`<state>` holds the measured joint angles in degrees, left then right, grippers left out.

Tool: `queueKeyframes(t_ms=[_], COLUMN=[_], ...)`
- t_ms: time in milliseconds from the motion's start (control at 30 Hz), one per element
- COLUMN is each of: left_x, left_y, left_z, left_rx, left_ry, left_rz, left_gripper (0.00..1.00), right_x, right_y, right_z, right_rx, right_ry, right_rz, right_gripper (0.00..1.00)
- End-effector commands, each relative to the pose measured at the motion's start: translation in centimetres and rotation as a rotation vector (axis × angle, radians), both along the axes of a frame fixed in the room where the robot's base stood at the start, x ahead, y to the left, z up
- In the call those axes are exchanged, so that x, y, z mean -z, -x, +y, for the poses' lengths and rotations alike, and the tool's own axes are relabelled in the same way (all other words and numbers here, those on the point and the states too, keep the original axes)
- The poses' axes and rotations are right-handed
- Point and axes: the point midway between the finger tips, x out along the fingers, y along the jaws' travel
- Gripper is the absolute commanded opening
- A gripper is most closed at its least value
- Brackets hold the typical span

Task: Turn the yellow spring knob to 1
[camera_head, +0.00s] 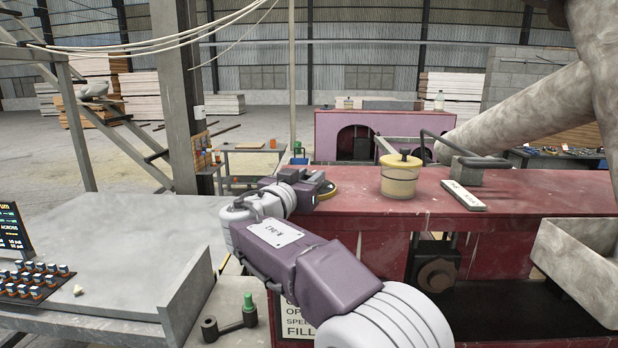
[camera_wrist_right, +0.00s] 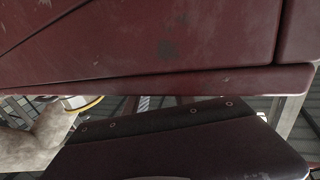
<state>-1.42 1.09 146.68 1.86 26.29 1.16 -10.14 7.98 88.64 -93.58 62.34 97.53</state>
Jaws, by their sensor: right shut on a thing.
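The yellow spring knob (camera_head: 331,192) appears as a dark round piece with a yellow rim at the left end of the red machine top. My right gripper (camera_head: 316,184) is at it, shut on it, and its dark jaws hide most of it. Its pointer and any numbers cannot be read. In the right wrist view, a dark panel with small screws fills the lower part, and a pale piece with a yellow rim (camera_wrist_right: 88,103) shows at the left; I cannot tell whether it is the knob. My left gripper is not in view.
A cream lidded pot (camera_head: 399,180) and a white-topped bar (camera_head: 463,195) stand on the red machine top (camera_head: 540,190). A grey table (camera_head: 120,260) is at the left, with a green-topped lever (camera_head: 248,303) near its corner. A grey bin (camera_head: 585,262) is at the right.

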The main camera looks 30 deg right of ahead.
Motion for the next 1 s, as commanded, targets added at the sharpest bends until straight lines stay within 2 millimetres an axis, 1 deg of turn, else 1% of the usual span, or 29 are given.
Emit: queueKeyframes(t_ms=[67,167,400,533,633,767,1000], left_x=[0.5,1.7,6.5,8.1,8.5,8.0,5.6], left_y=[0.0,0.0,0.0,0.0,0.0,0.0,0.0], left_z=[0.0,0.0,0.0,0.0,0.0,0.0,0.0], left_rx=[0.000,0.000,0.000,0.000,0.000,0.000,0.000], left_ry=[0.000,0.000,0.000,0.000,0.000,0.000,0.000], left_rz=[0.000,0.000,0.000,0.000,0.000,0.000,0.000], left_gripper=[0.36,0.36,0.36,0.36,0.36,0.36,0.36], right_x=[0.3,0.7,1.3,1.0,0.7,0.3,0.0], right_y=[0.0,0.0,0.3,0.4,0.4,0.4,0.3], right_z=[0.0,-0.1,-0.4,-0.6,-0.6,-0.8,-0.8], right_rx=[-0.006,-0.027,-0.162,-0.260,-0.334,-0.420,-0.540], right_ry=[-0.002,-0.006,-0.008,-0.008,-0.007,-0.005,-0.007], right_rz=[0.001,0.002,0.001,0.004,0.007,0.012,0.017], right_gripper=[0.00,0.00,0.00,0.00,0.00,0.00,0.00])
